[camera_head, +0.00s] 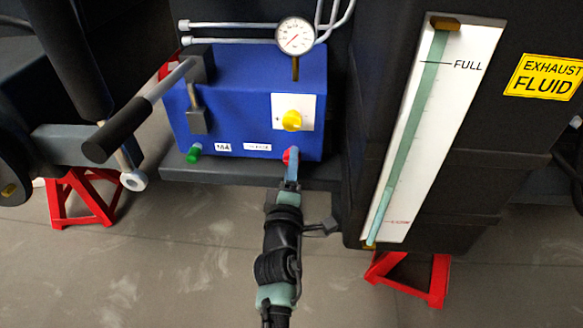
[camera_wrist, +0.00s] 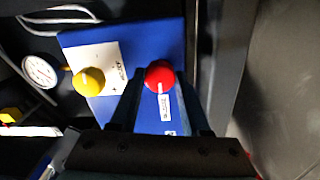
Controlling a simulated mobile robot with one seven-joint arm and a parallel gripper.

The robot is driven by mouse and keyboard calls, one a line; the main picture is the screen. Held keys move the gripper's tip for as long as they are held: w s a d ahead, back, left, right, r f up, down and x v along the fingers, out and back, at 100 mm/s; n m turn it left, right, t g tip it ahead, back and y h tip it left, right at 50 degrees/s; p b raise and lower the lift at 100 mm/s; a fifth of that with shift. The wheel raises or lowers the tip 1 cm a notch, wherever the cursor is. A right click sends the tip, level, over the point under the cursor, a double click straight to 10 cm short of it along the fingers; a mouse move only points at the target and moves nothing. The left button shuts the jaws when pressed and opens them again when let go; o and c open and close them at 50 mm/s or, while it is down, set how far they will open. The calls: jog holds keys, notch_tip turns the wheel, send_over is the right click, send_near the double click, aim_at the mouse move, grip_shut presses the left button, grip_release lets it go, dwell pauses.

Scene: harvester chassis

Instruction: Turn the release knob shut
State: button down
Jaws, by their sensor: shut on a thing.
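A blue hydraulic unit (camera_head: 240,80) sits on a dark ledge in the head view. A red knob (camera_head: 287,155) is at the lower right of its front face. My gripper (camera_head: 291,165) reaches it from below and is shut on it. In the wrist view the red knob (camera_wrist: 159,73) lies between the fingers of my gripper (camera_wrist: 161,82). A pale line on the knob points toward the gripper's palm. A yellow knob (camera_head: 292,120) sits on a white plate above the red one. The labels are too small to read, so which knob is named release cannot be told.
A green knob (camera_head: 194,154) is at the unit's lower left. A pump lever (camera_head: 150,105) with a black grip sticks out left. A pressure gauge (camera_head: 295,36) stands on top. A dark tank with a level gauge (camera_head: 430,130) is close on the right.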

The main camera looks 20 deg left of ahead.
jog(key=shift+a+m+h+b, duration=0.15)
jog(key=shift+m+b, duration=1.2)
jog(key=shift+m, duration=3.1)
jog(key=shift+d+m+h+b, duration=0.15)
jog(key=shift+m+b, duration=1.2)
jog(key=shift+m, duration=3.1)
jog(key=shift+a, duration=0.1)
jog(key=shift+c, duration=1.8)
grip_release()
jog(key=shift+s, duration=0.1)
jog(key=p+v, duration=0.4)
jog(key=v, duration=0.9)
